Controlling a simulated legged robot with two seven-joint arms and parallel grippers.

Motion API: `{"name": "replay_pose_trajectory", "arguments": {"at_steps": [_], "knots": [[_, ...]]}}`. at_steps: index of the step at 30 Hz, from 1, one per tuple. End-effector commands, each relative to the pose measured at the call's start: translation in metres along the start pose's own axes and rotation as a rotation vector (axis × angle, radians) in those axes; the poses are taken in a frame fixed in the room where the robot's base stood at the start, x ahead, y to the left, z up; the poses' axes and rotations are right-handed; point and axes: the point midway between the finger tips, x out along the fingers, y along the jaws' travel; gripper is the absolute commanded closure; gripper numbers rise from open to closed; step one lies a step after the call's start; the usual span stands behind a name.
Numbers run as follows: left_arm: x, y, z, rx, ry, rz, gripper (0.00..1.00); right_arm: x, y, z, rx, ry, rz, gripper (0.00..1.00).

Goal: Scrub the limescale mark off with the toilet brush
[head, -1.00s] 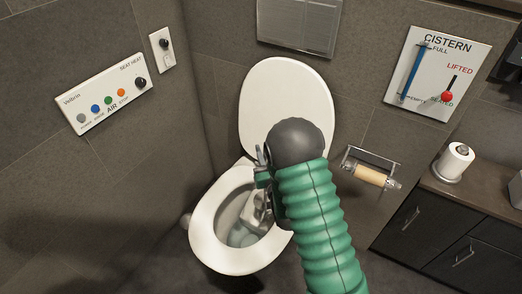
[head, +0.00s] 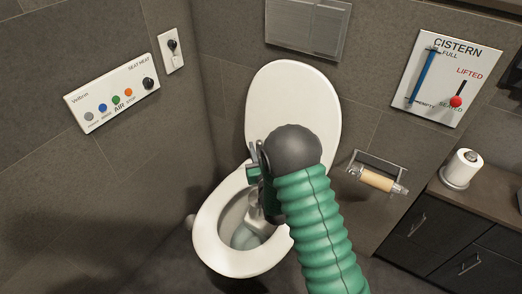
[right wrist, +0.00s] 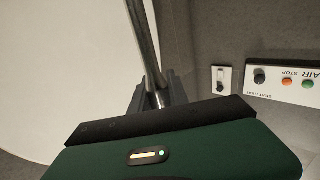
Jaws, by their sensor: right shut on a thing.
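The toilet bowl (head: 211,250) has its seat ring showing and its white lid (head: 292,100) raised against the back wall. A greyish part below the gripper reaches into the bowl; I cannot clearly make out the bristles. The limescale mark cannot be made out. My left gripper is not in view.
A paper holder (head: 377,180) sticks out from the wall right of the bowl. A dark cabinet (head: 425,225) with a paper roll (head: 462,168) stands at the right. Control panels (head: 112,92) are on the left wall, and a cistern panel (head: 446,78) is at the upper right.

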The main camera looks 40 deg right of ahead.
Motion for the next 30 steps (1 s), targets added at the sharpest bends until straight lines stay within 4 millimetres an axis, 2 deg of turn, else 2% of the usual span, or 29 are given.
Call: {"name": "replay_pose_trajectory", "arguments": {"at_steps": [15,24,30], "knots": [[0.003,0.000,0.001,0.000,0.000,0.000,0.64,0.019,-0.019,-0.001,0.000,0.002,-0.001,1.00],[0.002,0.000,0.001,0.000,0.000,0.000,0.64,0.020,-0.020,-0.002,0.001,0.000,0.000,1.00],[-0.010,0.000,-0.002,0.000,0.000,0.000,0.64,0.020,-0.020,-0.017,0.001,0.001,0.000,1.00]]}}
